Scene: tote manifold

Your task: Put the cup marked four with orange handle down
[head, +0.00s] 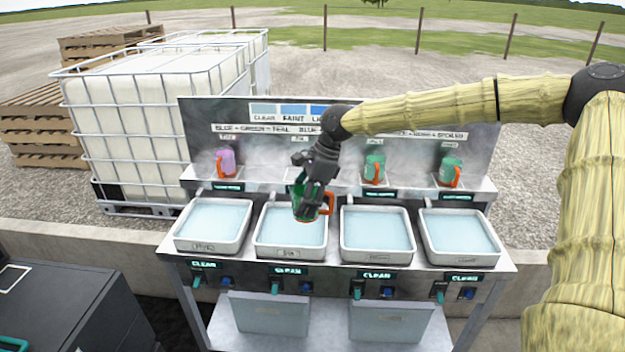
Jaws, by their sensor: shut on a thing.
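My gripper (308,192) is shut on a dark green cup (301,208) with an orange handle (328,203). The cup is held above the second tray from the left (262,247), which is filled with pale blue liquid. The handle points to the right. The gripper covers part of the cup, and I cannot read any mark on it. The second place on the shelf (271,186), behind the gripper, shows no cup, but the arm hides part of it.
On the shelf stand a purple cup (227,160) at left and two green cups, one (374,164) right of my gripper and one (449,168) farther right, all with orange handles. Other liquid-filled trays (181,243) (347,252) (429,257) flank the second one. Teal and blue valves line the front.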

